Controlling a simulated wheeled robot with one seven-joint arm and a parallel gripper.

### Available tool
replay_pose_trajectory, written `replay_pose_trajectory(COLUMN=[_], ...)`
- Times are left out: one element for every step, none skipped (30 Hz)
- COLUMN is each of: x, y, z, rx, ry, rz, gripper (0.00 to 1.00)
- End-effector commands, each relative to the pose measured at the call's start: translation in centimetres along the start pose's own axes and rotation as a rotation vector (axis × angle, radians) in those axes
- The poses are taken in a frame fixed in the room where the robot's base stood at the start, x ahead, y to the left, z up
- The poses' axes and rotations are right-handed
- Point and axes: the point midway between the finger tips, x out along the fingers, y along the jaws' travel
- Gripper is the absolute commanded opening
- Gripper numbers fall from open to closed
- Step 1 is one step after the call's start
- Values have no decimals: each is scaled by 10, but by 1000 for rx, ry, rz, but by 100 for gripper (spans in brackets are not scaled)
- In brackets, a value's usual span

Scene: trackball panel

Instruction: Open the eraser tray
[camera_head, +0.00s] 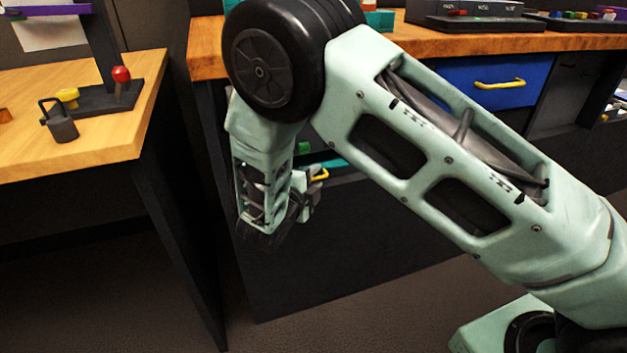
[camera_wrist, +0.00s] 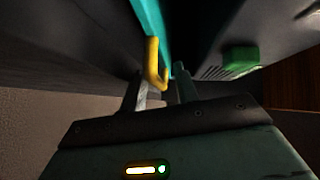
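A teal tray or drawer front (camera_head: 345,164) with a yellow handle (camera_head: 321,175) sits low under the wooden desk, partly hidden behind my arm. I cannot read a label marking it as the eraser tray. In the wrist view the teal front (camera_wrist: 148,18) shows as a narrow strip and the yellow handle (camera_wrist: 153,65) stands out from it. My gripper (camera_wrist: 160,82) is at the handle, its two fingers apart with the handle end between them, closer to the left finger. I cannot tell whether a finger touches it. In the head view my gripper (camera_head: 306,200) is mostly hidden.
A blue drawer (camera_head: 490,82) with a yellow handle is higher on the right. A green block (camera_head: 304,147) is near the tray, also in the wrist view (camera_wrist: 241,59). A wooden table (camera_head: 100,140) on the left holds a padlock (camera_head: 62,125) and a red-knobbed lever (camera_head: 121,76).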

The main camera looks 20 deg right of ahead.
Motion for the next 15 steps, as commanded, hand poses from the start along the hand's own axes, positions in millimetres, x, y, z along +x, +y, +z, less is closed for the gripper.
replay_pose_trajectory(x=[0, 0, 0, 0, 0, 0, 0, 0, 0, 0, 0, -1, -1, -2, -3], y=[0, 0, 0, 0, 0, 0, 0, 0, 0, 0, 1, 1, 1, 1, 1], z=[0, 0, 0, 0, 0, 0, 0, 0, 0, 0, 0, 0, 0, -1, -2], rx=[0, 0, 0, 0, 0, 0, 0, 0, 0, 0, -1, -1, -2, -2, -3], ry=[0, 0, 0, 0, 0, 0, 0, 0, 0, 0, 0, 0, 0, -1, -1], rz=[0, 0, 0, 0, 0, 0, 0, 1, 1, 1, 2, 2, 3, 3, 4], gripper=[30, 30, 30, 30, 22, 11, 3, 0, 0, 0, 0, 0, 0, 0, 0])
